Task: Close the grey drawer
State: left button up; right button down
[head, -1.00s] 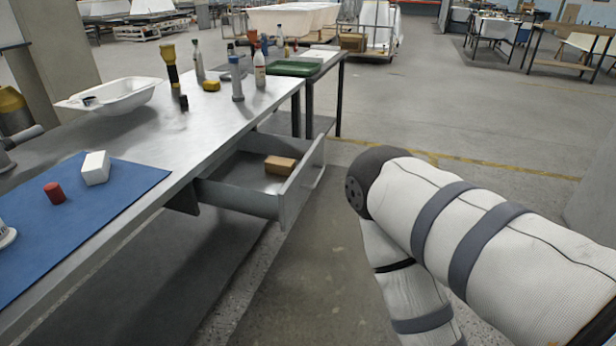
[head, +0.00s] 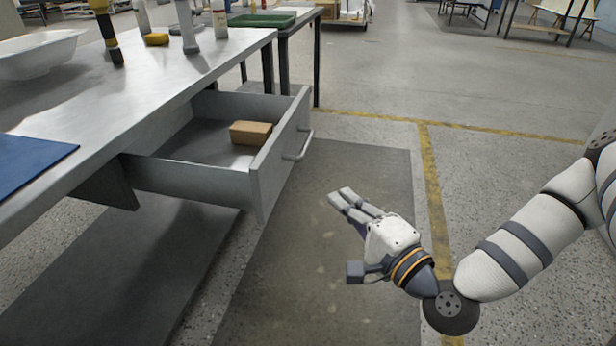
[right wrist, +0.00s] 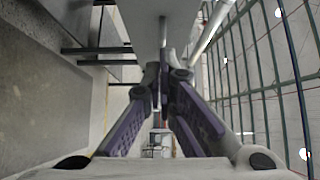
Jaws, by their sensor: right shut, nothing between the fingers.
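The grey drawer (head: 262,182) hangs open under the metal workbench in the head view, with its front panel standing well out from the bench. A bar handle (head: 302,146) is on its outer face. A brown block (head: 250,133) lies inside. My right gripper (head: 345,201) is in front of the drawer, to the right of and below the handle in the picture, apart from it. It is shut and empty, its fingers pointing up-left. Its fingers (right wrist: 165,78) also show in the right wrist view, beneath a grey surface I cannot name surely. My left gripper is out of view.
The workbench (head: 150,85) carries a white tub (head: 38,55), a blue mat (head: 30,160) and several bottles and tools. A second table with a green tray (head: 262,20) stands behind. The dark floor mat (head: 345,165) in front of the drawer is clear.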

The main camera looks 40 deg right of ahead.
send_near(282, 161)
jog(key=w+d, duration=0.2)
jog(key=d, duration=0.1)
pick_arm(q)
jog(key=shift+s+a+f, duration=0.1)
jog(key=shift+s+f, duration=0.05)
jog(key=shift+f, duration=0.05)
pick_arm(e)
jog(key=shift+w+a, duration=1.2)
jog(key=shift+w, duration=0.15)
pick_arm(q)
jog(key=shift+b, duration=0.3)
